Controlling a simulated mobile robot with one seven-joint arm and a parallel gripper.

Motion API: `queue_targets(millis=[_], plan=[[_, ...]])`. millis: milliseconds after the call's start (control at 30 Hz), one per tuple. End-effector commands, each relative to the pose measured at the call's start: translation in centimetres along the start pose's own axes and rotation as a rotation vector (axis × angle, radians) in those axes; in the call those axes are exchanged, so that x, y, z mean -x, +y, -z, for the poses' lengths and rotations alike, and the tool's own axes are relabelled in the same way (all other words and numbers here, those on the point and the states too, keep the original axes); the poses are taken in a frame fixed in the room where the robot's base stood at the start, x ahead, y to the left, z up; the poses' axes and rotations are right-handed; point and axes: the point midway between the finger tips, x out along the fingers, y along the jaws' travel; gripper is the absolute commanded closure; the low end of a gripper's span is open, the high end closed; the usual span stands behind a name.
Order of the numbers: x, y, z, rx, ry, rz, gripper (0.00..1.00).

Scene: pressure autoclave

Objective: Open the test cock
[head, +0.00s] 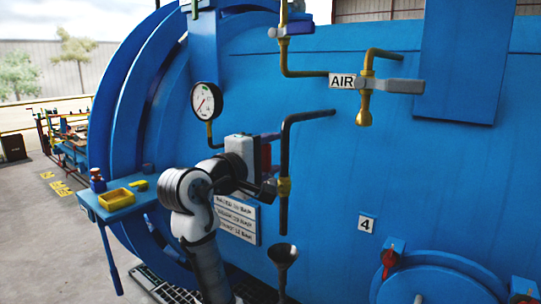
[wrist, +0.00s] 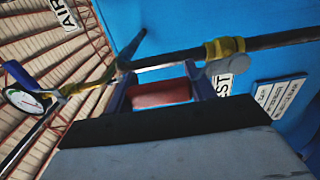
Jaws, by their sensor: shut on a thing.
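The test cock is a brass body (head: 284,187) on a dark bent pipe, with a round grey hub (wrist: 220,68) beside it and a TEST label partly showing behind. Its red lever (wrist: 160,94) lies roughly along the pipe. My gripper (wrist: 160,90) has its two dark fingers on either side of the red lever, closed on it. In the head view my gripper (head: 266,152) is just left of the pipe's vertical part, above the brass body. The lever is mostly hidden by the fingers there.
A dark funnel (head: 283,256) stands below the pipe's open end. A pressure gauge (head: 206,101) is at upper left. The AIR cock with a grey lever (head: 400,86) is to the right. A side shelf holds a yellow tray (head: 117,199). The blue vessel wall is close behind.

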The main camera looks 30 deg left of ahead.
Motion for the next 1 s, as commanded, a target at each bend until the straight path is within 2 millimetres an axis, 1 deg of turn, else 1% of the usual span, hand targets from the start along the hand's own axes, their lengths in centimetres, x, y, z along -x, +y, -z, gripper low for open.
queue_targets(millis=[33, 67, 100, 367, 467, 533, 667, 800, 1000], plan=[[0.1, -0.1, 0.2, 0.009, 0.003, 0.0, 0.86], [0.1, -0.1, 0.2, 0.008, 0.003, 0.0, 0.42], [0.0, -0.1, 0.2, 0.008, 0.002, 0.0, 0.36], [0.0, 0.0, 0.1, 0.004, 0.001, 0.0, 0.36], [0.5, -0.1, 0.1, 0.002, 0.001, -0.001, 0.36], [1.3, -0.1, 0.1, 0.001, 0.001, -0.003, 0.36], [3.8, -0.3, 0.1, 0.001, 0.004, -0.003, 0.36], [7.1, -0.3, 0.2, 0.002, 0.004, -0.004, 0.36], [11.2, -0.3, 0.1, 0.002, 0.004, -0.002, 0.36]])
